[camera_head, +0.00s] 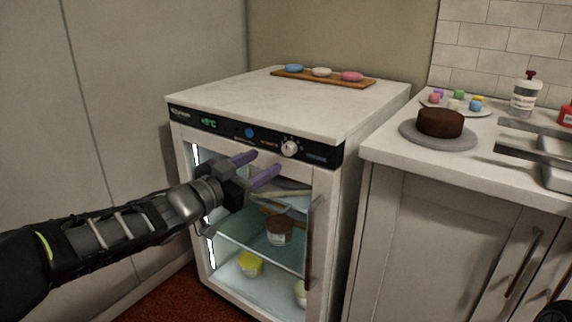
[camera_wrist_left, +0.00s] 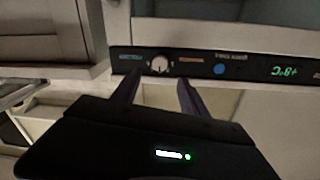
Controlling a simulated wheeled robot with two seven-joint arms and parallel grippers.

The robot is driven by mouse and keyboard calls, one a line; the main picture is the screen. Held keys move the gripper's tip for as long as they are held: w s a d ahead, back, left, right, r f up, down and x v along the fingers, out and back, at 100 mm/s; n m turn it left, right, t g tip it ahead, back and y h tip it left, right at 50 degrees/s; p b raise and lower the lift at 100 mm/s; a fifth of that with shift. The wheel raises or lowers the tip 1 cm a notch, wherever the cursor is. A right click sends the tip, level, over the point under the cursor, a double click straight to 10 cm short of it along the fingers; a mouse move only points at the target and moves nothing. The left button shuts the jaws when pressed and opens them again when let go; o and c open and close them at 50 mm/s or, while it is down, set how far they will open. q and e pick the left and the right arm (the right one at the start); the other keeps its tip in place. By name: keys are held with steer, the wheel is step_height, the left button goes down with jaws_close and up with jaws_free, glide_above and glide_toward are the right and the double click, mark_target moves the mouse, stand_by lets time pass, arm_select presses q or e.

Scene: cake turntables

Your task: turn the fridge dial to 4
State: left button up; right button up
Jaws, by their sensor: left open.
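The small fridge (camera_head: 350,185) stands against the wall with a white top and a glass front. Its black control strip (camera_head: 225,127) carries a green display, a blue button and the white dial (camera_head: 290,148). The dial also shows in the left wrist view (camera_wrist_left: 159,65), upside down, beyond the fingers. The numbers around it are too small to read. My left gripper (camera_head: 259,168) is open and empty, with purple fingers, in front of the fridge just below and left of the dial. It appears apart from the dial.
A wooden board (camera_head: 330,80) with several coloured pieces lies on the fridge top. Food sits on shelves inside. A counter at right holds a chocolate cake (camera_head: 440,122) on a grey turntable (camera_head: 463,142), a plate of sweets, a bottle (camera_head: 524,97) and metal trays.

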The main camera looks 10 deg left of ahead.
mark_target(286, 150)
arm_select(q)
steer(key=b+x, duration=0.2)
steer(key=x, duration=0.6)
steer(key=shift+f, duration=0.15)
steer(key=shift+s, duration=0.1)
steer(key=shift+c, duration=0.3)
jaws_close()
